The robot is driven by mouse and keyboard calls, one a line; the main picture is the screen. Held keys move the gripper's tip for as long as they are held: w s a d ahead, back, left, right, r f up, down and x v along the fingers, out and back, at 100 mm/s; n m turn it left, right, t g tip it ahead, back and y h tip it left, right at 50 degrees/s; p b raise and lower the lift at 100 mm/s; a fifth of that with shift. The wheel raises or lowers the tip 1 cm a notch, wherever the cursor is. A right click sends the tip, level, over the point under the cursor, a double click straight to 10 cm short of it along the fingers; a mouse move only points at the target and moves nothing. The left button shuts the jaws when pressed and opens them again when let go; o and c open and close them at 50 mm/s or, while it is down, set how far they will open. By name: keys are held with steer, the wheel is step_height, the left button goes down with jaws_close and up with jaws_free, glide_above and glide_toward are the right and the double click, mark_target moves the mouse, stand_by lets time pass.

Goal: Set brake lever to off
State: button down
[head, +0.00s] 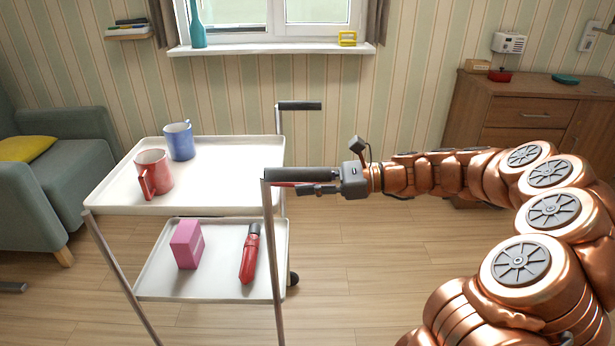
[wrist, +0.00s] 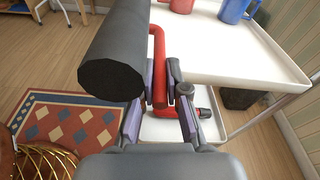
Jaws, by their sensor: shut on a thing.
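A two-tier white trolley (head: 110,206) stands left of my gripper (head: 305,188). The trolley has a black handle grip (head: 290,174) at its near right post. The red brake lever (head: 283,184) shows as a thin strip just below that grip. In the wrist view the lever (wrist: 158,45) is a bent red bar beside the black grip (wrist: 113,60), running down between the fingers of my gripper (wrist: 160,105). My gripper is shut on the lever. The fingers and black grip hide part of it.
A red mug (head: 153,172) and a blue mug (head: 179,141) stand on the top tray. A pink block (head: 187,245) and a red-and-black object (head: 250,255) are on the lower tray. A grey armchair (head: 75,145) is at left, a wooden cabinet (head: 530,112) at right.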

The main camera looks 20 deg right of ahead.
steer(key=shift+r+h+p, duration=0.4)
steer(key=shift+r+p, duration=0.15)
steer(key=shift+p, duration=0.25)
steer(key=shift+f, duration=0.1)
steer(key=c, duration=1.2)
jaws_free()
steer(key=shift+d, duration=0.1)
steer(key=v, duration=1.2)
steer(key=shift+w, duration=0.1)
